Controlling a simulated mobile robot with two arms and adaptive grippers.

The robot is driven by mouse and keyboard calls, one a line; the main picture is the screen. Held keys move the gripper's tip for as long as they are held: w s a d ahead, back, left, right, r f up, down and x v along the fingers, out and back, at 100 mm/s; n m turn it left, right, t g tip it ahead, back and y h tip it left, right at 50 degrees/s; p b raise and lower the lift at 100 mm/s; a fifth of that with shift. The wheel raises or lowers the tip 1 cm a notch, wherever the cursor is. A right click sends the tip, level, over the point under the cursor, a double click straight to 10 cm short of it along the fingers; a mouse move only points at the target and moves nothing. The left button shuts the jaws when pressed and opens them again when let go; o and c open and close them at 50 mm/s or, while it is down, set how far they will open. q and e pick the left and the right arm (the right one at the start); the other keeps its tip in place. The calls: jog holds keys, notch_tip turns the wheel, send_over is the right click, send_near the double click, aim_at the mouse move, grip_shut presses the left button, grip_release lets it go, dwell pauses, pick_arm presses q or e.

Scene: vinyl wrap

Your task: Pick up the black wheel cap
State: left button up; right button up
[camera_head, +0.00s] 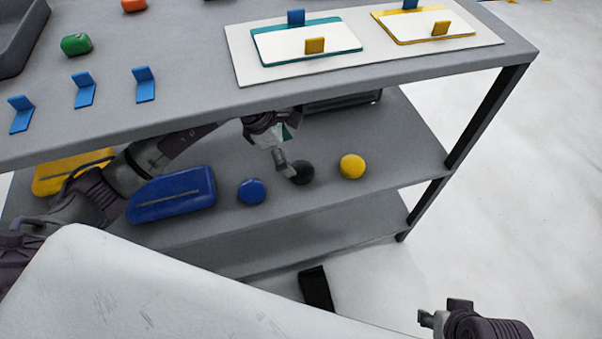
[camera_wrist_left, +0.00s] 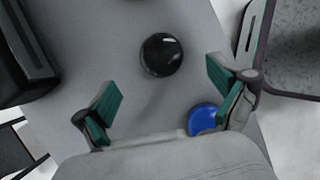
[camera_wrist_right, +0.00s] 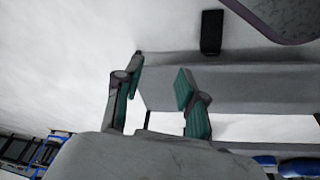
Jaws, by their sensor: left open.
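The black wheel cap (camera_head: 303,172) is a round, glossy disc on the middle shelf, between a blue round cap and a yellow round cap. It also shows in the left wrist view (camera_wrist_left: 161,55), whole and ahead of the fingers. My left gripper (camera_head: 287,160) reaches in under the tabletop and is at the cap, partly covering it in the head view. In the left wrist view its green-padded fingers (camera_wrist_left: 165,95) are wide apart with nothing between them. My right gripper (camera_head: 432,318) is away at the lower right; its fingers (camera_wrist_right: 158,92) are apart and empty.
The blue cap (camera_head: 251,192) lies left of the black one, close to one left fingertip in the wrist view. The yellow cap (camera_head: 352,166) lies right. A blue case (camera_head: 172,195) stands further left. The tabletop (camera_head: 190,105) overhangs the shelf; a leg (camera_head: 487,115) stands right.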

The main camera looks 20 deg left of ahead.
aim_at(301, 169)
pick_arm(q)
jog(key=x, duration=0.3)
jog(key=shift+d+f+b, duration=0.2)
jog(key=shift+f+b, duration=0.15)
jog(key=shift+b, duration=0.05)
jog(key=shift+b+x, duration=0.3)
jog(key=shift+x, duration=1.05)
jog(key=c, duration=1.1)
pick_arm(e)
jog(key=w+t, duration=0.1)
jog(key=w+a, duration=0.1)
jog(key=w, duration=0.1)
jog(key=shift+w+f+t, duration=0.1)
jog(key=shift+f+t, duration=0.05)
jog(key=shift+t, duration=0.25)
pick_arm(q)
jog(key=shift+r, duration=0.1)
jog(key=shift+c, duration=0.2)
pick_arm(e)
jog(key=shift+d, duration=0.1)
